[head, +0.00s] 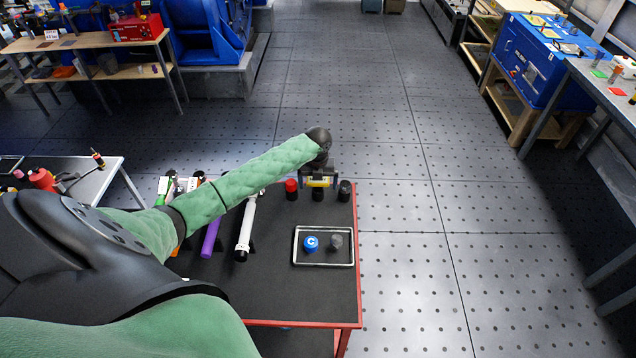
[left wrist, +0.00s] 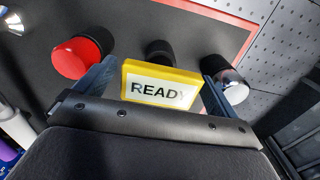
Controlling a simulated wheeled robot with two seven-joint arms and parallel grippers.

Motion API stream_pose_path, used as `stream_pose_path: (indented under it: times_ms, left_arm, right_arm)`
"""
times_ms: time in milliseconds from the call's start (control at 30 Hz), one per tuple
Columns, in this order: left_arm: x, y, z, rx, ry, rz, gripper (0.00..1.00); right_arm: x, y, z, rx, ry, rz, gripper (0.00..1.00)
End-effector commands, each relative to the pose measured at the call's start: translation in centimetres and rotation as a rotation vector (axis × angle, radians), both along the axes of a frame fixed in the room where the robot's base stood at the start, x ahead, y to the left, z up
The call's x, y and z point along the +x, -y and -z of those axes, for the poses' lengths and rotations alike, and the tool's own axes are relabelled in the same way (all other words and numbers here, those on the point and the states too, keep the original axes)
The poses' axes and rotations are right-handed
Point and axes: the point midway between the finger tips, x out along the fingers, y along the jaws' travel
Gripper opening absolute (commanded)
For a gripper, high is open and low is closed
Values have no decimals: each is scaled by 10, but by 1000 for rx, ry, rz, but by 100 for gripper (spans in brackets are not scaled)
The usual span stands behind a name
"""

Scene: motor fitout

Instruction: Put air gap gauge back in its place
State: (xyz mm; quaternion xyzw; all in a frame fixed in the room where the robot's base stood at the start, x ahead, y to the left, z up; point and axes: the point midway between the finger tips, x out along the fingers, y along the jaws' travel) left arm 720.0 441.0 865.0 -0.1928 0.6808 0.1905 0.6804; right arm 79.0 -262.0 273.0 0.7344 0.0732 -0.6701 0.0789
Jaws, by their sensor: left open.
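My left gripper (head: 320,180) hangs over the far edge of the black-topped table, its fingers apart. In the left wrist view, the two fingers stand either side of a yellow-framed plate reading "READY" (left wrist: 160,85). I cannot tell whether they touch it. The yellow plate also shows in the head view (head: 319,183), in front of a black round piece (left wrist: 160,52). No item is clearly recognisable as the air gap gauge. A white tube (head: 246,228) and a purple tube (head: 211,236) lie on the table, left of the gripper. My right gripper is not in view.
A shallow tray (head: 323,263) holds a blue cap marked C (head: 311,243) and a grey knob (head: 336,242). The table's front part is bare. Open floor lies to the right.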

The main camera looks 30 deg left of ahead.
Motion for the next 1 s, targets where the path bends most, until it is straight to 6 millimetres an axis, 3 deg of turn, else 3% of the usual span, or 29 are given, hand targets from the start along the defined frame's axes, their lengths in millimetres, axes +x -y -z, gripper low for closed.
stream_pose_path:
  times_ms: [267, 400, 600, 1000]
  left_arm:
    - [1, -1, -28, 2, 3, 2, 96]
    - [1, -1, -51, 2, 3, 2, 96]
    - [1, -1, -71, 0, 2, 1, 96]
    - [0, 0, -78, 1, 1, 0, 96]
  right_arm:
    - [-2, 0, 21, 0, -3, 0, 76]
    - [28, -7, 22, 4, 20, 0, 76]
    - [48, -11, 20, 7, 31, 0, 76]
    - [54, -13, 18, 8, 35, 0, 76]
